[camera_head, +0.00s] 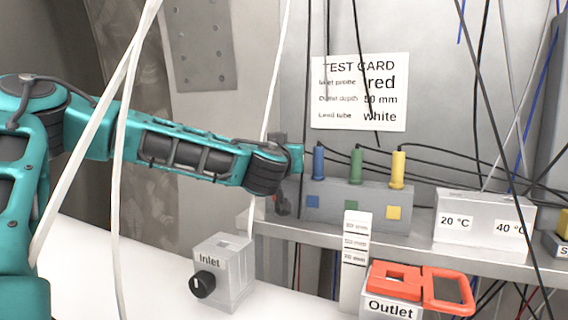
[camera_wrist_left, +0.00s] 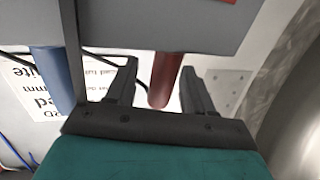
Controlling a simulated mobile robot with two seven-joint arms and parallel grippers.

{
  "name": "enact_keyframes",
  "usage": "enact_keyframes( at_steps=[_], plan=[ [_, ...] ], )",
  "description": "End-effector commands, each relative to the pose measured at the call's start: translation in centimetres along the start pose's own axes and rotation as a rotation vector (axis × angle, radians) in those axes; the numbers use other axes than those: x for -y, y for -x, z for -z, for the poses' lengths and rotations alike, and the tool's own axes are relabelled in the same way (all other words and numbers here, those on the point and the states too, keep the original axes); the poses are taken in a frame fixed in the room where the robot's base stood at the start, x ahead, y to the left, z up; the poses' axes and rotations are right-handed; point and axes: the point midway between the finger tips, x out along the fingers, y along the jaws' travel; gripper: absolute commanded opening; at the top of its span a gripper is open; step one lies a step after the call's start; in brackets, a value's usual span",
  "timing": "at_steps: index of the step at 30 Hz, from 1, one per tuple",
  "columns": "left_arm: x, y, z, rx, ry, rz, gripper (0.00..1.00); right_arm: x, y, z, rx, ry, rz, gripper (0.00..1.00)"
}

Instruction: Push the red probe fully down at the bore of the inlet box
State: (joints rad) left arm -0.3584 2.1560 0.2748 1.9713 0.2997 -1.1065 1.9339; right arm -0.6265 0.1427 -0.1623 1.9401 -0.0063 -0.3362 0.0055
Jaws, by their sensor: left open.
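The red probe (camera_wrist_left: 165,80) shows in the left wrist view, upright at the grey probe holder and between the fingers of my left gripper (camera_wrist_left: 158,85). The gripper is open, with a visible gap on each side of the probe. In the head view my left gripper (camera_head: 284,170) is at the left end of the holder and hides most of the red probe. The inlet box (camera_head: 236,275) is a light grey block with a black knob, on the white surface below my left arm. Its top opening is hard to make out. My right gripper is not in view.
The probe holder (camera_head: 335,203) on the shelf also carries blue (camera_head: 318,163), green (camera_head: 356,166) and yellow (camera_head: 397,169) probes with black leads. A white depth gauge (camera_head: 354,255) and the outlet box (camera_head: 392,308) with a red frame stand at front right. White cables hang across the left.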

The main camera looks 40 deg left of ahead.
Motion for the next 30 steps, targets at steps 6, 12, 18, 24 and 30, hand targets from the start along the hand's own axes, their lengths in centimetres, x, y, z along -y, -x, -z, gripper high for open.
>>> enact_keyframes(
  at_steps=[6, 12, 18, 24, 30],
  plan=[
    [0.0, -0.47, -0.02, -0.001, -0.001, -0.001, 0.52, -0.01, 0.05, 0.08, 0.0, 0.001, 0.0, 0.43],
    [0.0, -0.44, -0.01, -0.001, 0.0, 0.0, 0.41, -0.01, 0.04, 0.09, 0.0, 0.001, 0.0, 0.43],
    [0.01, -0.42, -0.01, -0.001, 0.0, 0.0, 0.22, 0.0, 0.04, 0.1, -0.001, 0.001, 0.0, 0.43],
    [0.0, -0.42, 0.0, -0.001, 0.0, 0.0, 0.03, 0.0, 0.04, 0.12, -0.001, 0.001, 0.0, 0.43],
    [0.0, -0.42, 0.02, -0.001, 0.0, 0.0, 0.0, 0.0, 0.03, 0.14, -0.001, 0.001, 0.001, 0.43]
  ],
)
